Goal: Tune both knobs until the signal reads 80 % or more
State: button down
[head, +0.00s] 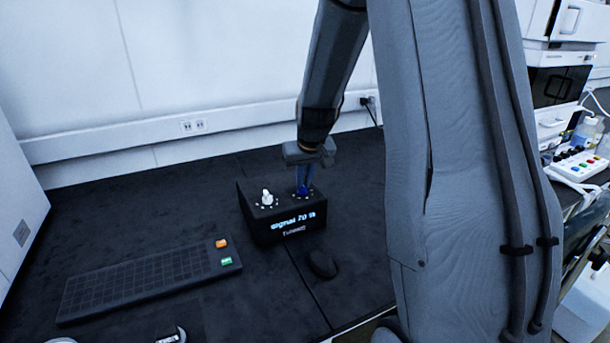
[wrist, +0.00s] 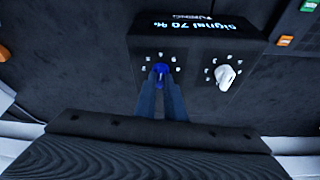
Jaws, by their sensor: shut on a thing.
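A black tuning box (head: 262,233) stands on the dark bench, and its display (head: 293,223) reads "Signal 70 %" with "Tuning" below. The white knob (head: 267,197) is on the left of its top in the head view and on the right in the wrist view (wrist: 226,76). The blue knob (head: 303,190) is on the other side; it shows in the wrist view (wrist: 160,70) between my fingertips. My gripper (wrist: 161,82) is shut on the blue knob from above. The fingers partly hide the blue knob. The white knob stands free.
A dark keyboard-like panel (head: 140,283) lies front left, with an orange button (head: 221,243) and a green button (head: 226,261) at its right end. A black mouse (head: 322,264) lies in front of the box. A wall with outlets (head: 193,125) is behind. Instruments stand far right.

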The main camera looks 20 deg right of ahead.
jog(key=shift+a+m+h, duration=0.1)
jog(key=shift+m+h, duration=0.2)
jog(key=shift+m, duration=0.3)
jog(key=shift+w+a+f+m+h+b, duration=0.1)
jog(key=shift+m+h+b, duration=0.05)
jog(key=shift+m+b, duration=0.4)
jog(key=shift+w+f+m+h+b, duration=0.1)
jog(key=shift+m+h+b, duration=0.05)
jog(key=shift+m+b, duration=0.35)
jog(key=m+h+b, duration=0.1)
jog(key=m+b, duration=0.1)
jog(key=b, duration=0.2)
jog(key=shift+a+g+b, duration=0.1)
jog(key=shift+g+b, duration=0.2)
jog(key=shift+b, duration=0.1)
jog(key=shift+r+m+b, duration=0.1)
jog(key=shift+m+b, duration=0.75)
jog(key=shift+b, duration=0.2)
jog(key=shift+r+g+h, duration=0.1)
jog(key=shift+g+h, duration=0.2)
jog(key=c, duration=1.8)
grip_release()
jog(key=shift+c, duration=0.2)
